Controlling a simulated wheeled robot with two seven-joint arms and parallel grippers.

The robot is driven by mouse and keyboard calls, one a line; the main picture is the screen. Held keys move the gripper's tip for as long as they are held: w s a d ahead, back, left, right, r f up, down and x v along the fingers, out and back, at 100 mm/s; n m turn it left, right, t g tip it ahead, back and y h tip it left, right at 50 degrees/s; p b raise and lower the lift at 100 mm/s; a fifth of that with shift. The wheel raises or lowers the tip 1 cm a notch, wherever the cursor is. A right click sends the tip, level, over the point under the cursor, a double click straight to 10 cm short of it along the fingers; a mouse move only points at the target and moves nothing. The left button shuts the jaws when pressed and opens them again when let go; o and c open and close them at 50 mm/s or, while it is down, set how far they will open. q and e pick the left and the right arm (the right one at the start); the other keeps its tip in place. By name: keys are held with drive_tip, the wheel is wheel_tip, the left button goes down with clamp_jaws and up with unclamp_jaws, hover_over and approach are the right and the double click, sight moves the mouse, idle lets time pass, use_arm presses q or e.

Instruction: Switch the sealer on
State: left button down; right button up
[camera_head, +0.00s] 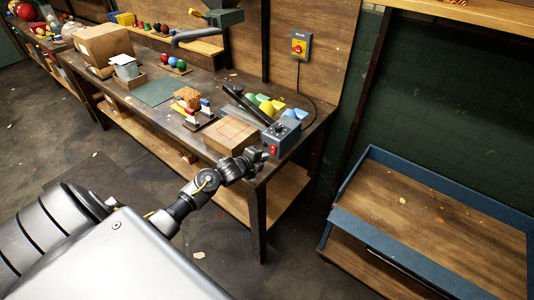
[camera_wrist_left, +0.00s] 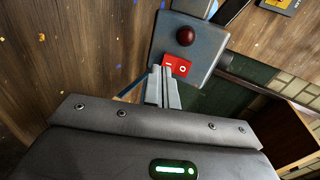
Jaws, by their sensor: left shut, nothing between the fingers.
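The sealer (camera_head: 285,130) is a blue-grey box with a dial and a long dark raised arm, at the bench's front right corner. Its end carries a red rocker switch (camera_head: 273,150). In the left wrist view the switch (camera_wrist_left: 178,67) shows white I and O marks below a dark red round lamp or knob (camera_wrist_left: 185,36) on the sealer's face (camera_wrist_left: 202,50). My left gripper (camera_head: 264,155) is shut and empty. In the left wrist view its fingertips (camera_wrist_left: 162,69) are at the switch's left, I-marked side; contact and rocker position cannot be told. My right gripper is out of view.
A cardboard box (camera_head: 231,136) stands beside the sealer on the workbench (camera_head: 225,85). Coloured pieces (camera_head: 268,106) lie behind it. A wall box with a red button (camera_head: 300,45) has a cable running down. A blue-edged wooden shelf unit (camera_head: 440,215) stands at the right.

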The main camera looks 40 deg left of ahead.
sight(273, 150)
use_arm(q)
drive_tip(key=shift+w+f, duration=0.15)
drive_tip(key=shift+w, duration=0.95)
drive_tip(key=shift+w+f+t+b, duration=0.15)
drive_tip(key=shift+f+t+b, duration=0.15)
drive_tip(key=shift+b, duration=0.45)
drive_tip(key=shift+r+p, duration=0.3)
drive_tip(key=shift+r, duration=0.1)
drive_tip(key=shift+r+p, duration=0.7)
drive_tip(key=shift+r, duration=0.05)
